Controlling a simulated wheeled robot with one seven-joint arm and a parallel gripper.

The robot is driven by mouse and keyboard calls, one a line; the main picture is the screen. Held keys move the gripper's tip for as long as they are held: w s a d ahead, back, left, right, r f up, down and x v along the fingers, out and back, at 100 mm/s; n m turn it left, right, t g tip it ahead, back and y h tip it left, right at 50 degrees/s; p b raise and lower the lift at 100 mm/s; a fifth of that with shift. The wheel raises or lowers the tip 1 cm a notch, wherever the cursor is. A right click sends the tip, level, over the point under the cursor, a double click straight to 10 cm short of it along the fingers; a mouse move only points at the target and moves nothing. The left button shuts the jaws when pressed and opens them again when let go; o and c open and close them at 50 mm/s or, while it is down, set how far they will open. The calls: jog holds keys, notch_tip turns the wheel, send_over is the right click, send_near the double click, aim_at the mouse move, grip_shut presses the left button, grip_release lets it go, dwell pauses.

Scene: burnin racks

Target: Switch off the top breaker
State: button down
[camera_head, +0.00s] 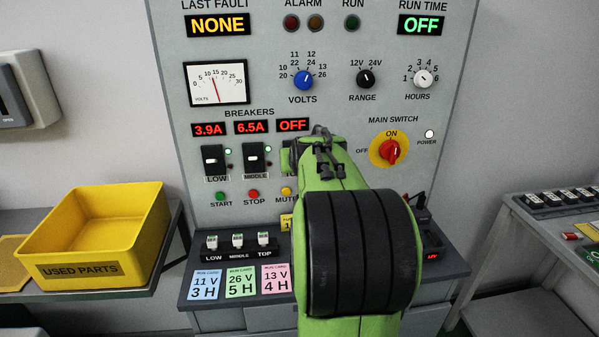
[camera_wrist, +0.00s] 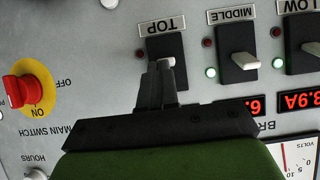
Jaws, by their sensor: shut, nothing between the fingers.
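The top breaker (camera_wrist: 178,47) is a black block with a pale lever, above my fingertips in the wrist view, which shows the panel upside down. In the head view its red display (camera_head: 293,125) reads OFF, and the breaker is largely hidden behind my arm. My gripper (camera_wrist: 156,82) is shut and empty, its fingertips at the lever; I cannot tell whether they touch it. The small lamp (camera_wrist: 139,54) beside the top breaker looks dull red.
The middle breaker (camera_head: 256,159) and low breaker (camera_head: 213,159) stand close by, with lit green lamps and displays of 6.5A and 3.9A. The red main switch (camera_head: 390,151) is to the right, at ON. A yellow bin (camera_head: 84,268) stands at left.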

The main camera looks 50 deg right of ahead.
jog(key=shift+d, duration=0.1)
jog(key=shift+r+p, duration=0.7)
jog(key=shift+r, duration=0.1)
